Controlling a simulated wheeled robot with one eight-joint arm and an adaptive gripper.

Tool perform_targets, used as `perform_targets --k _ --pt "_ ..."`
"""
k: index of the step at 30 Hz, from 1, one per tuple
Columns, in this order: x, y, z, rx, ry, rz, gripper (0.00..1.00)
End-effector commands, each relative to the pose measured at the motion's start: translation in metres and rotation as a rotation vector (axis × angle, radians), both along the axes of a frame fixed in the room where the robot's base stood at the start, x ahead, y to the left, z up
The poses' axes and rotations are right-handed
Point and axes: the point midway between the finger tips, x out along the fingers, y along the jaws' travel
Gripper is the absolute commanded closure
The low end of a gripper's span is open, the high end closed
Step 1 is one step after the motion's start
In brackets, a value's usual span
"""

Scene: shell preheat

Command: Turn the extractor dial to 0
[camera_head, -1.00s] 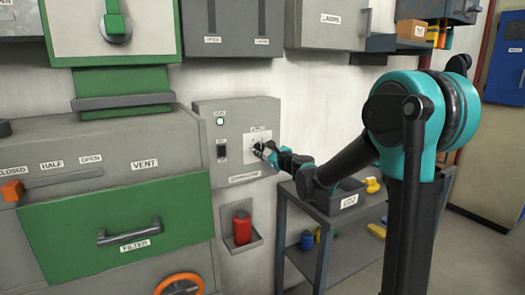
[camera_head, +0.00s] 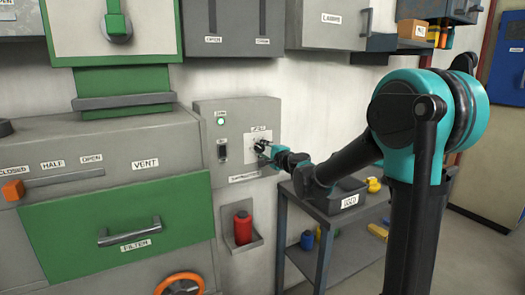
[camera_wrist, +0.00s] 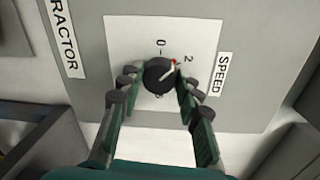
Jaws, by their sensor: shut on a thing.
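The extractor dial (camera_wrist: 159,74) is a round black knob on a white plate, under a SPEED label. The plate shows 0 and 2; a mark below the knob is partly hidden. The knob's pale pointer with a red tip points to the upper right in the wrist view, close to the 2. My gripper (camera_wrist: 157,80) has its two green-and-black fingers on either side of the knob and is shut on it. In the head view my gripper (camera_head: 265,148) reaches the grey extractor box (camera_head: 237,112) from the right and partly covers the dial.
A lit green lamp (camera_head: 220,121) and a black switch (camera_head: 222,154) sit left of the dial on the same box. A red canister (camera_head: 242,228) stands in a holder below. A grey cart (camera_head: 318,225) stands under my arm.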

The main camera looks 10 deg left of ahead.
Motion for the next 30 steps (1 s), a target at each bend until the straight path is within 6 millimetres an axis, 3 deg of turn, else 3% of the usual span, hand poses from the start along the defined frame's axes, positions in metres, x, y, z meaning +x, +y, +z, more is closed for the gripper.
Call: perform_targets --k 18,30 --pt "-0.0010 0.0010 -0.0020 -0.459 -0.311 0.001 0.95" --pt "-0.0012 0.0012 -0.0027 -0.623 -0.421 0.001 0.95"
